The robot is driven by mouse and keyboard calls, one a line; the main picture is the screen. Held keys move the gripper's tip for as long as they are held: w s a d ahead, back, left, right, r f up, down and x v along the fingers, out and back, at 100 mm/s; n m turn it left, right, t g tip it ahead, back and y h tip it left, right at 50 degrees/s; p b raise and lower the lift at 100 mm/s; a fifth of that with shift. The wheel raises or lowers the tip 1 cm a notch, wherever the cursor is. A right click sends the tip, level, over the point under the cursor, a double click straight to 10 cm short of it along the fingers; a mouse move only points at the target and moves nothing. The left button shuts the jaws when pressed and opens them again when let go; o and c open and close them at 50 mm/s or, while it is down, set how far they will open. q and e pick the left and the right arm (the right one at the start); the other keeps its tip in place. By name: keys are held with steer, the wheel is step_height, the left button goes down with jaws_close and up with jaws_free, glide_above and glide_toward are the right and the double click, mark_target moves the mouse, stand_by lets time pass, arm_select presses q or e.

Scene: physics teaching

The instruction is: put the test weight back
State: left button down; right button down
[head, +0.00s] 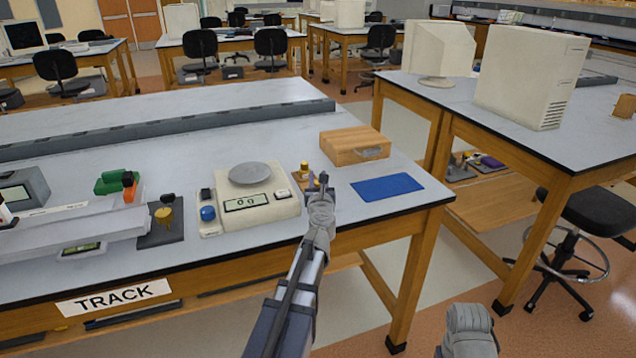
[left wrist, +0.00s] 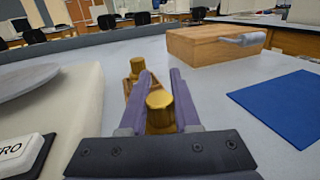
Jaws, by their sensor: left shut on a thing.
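My left gripper (head: 321,184) is shut on a brass test weight (left wrist: 160,110), which shows between the fingers in the left wrist view. In the head view the fingers hide most of this weight. A small wooden block (left wrist: 127,86) with another brass weight (left wrist: 137,66) on it stands just beyond the fingers. In the head view, the block (head: 299,180) and its weight (head: 303,166) are just behind and left of the gripper. I cannot tell whether the held weight touches anything below. A grey part of my right arm shows at the bottom right; its fingertips are out of sight.
A scale (head: 258,209) with a round pan (head: 249,174) stands left of the gripper; its pan is empty. A wooden box (head: 350,148) stands behind and a blue mat (head: 387,187) lies to the right. A dark plate with a brass piece (head: 163,215) is farther left.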

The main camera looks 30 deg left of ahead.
arm_select(q)
steer(key=shift+f, duration=0.1)
steer(key=c, duration=0.6)
jaws_free()
steer(key=shift+s+r, duration=0.1)
steer(key=shift+r, duration=0.1)
